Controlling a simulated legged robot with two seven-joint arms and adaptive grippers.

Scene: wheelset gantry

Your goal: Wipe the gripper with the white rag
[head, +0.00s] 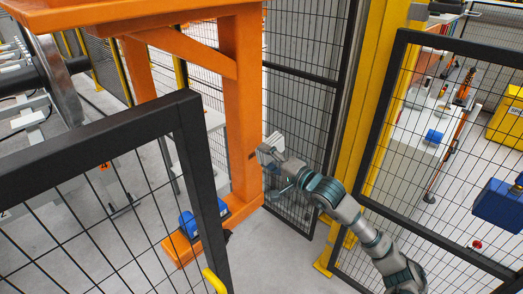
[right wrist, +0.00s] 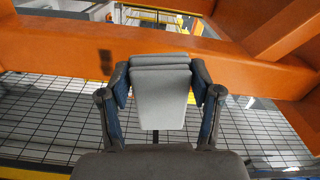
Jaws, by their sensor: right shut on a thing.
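My right gripper (head: 275,155) is beside the orange gantry post in the head view. In the right wrist view, my right gripper (right wrist: 160,85) has its two fingers on either side of a folded, light grey-white piece, the white rag (right wrist: 160,75), and is shut on it. The rag is upright between the fingers, with its folded edge at the top. The orange gantry (head: 242,120) rises just left of the gripper; its beam lies behind the rag in the wrist view. I cannot tell whether the rag touches it. My left gripper is not in view.
A black mesh fence panel (head: 188,100) stands at the front left, and another (head: 398,50) at the right beside a yellow post (head: 378,110). Blue parts (head: 188,224) sit on the orange base. Grey floor (head: 285,262) is clear in front of the gantry.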

